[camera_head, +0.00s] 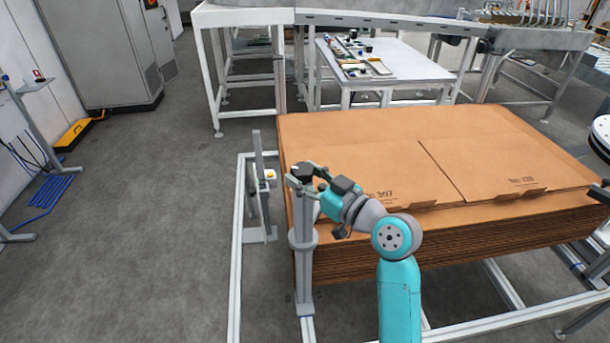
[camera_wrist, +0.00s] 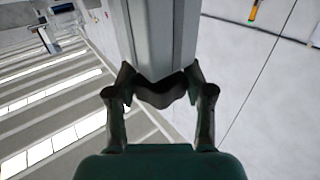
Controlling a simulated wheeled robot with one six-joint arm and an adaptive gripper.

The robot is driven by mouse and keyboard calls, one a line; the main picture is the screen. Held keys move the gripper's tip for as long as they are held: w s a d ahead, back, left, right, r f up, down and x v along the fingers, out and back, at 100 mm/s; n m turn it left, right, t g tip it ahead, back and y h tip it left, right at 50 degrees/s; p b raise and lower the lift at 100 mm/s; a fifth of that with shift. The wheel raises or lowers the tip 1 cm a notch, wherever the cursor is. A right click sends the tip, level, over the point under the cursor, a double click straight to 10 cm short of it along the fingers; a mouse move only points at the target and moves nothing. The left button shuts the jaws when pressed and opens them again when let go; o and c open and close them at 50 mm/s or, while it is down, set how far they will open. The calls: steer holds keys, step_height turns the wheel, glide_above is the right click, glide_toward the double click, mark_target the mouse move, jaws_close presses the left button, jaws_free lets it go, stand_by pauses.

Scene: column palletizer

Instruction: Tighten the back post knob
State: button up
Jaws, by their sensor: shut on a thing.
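My gripper (camera_wrist: 160,88) has its two dark fingers closed around a dark lobed knob (camera_wrist: 160,93) at the face of a grey post (camera_wrist: 160,35) in the wrist view. In the head view my gripper (camera_head: 304,174) is at the top of the nearer grey upright post (camera_head: 303,260), beside the cardboard stack. The fingers and wrist hide the knob there. A second, shorter grey post (camera_head: 258,155) stands farther back on the left, with a small yellow and white part (camera_head: 270,174) on it. How tight the knob is cannot be seen.
A tall stack of flat brown cardboard (camera_head: 350,155) stands right of the posts, close to my arm. A pale frame rail (camera_head: 238,250) runs along the floor. A white table (camera_head: 400,65) with small parts stands behind.

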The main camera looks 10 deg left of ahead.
steer(key=m+t+h, duration=0.4)
steer(key=shift+s+a+h, duration=0.15)
steer(key=shift+a+h, duration=0.05)
steer(key=shift+h, duration=0.1)
steer(key=m+t+h, duration=0.1)
steer(key=h, duration=0.1)
steer(key=m+t+h, duration=0.1)
steer(key=m+h, duration=0.1)
steer(key=h, duration=0.1)
steer(key=shift+a+m+t, duration=0.15)
steer(key=shift+m+t, duration=0.15)
steer(key=m+h, duration=0.1)
steer(key=h, duration=0.2)
steer(key=m+h, duration=0.2)
steer(key=shift+a+m+t+h, duration=0.1)
steer(key=shift+m+t+h, duration=0.2)
steer(key=shift+h, duration=0.1)
steer(key=shift+m+h, duration=1.2)
steer(key=shift+h, duration=0.6)
steer(key=shift+f+m+g+h, duration=0.1)
steer(key=shift+m+g+h, duration=0.2)
steer(key=shift+g+h, duration=0.15)
steer(key=o, duration=1.2)
steer(key=v, duration=1.2)
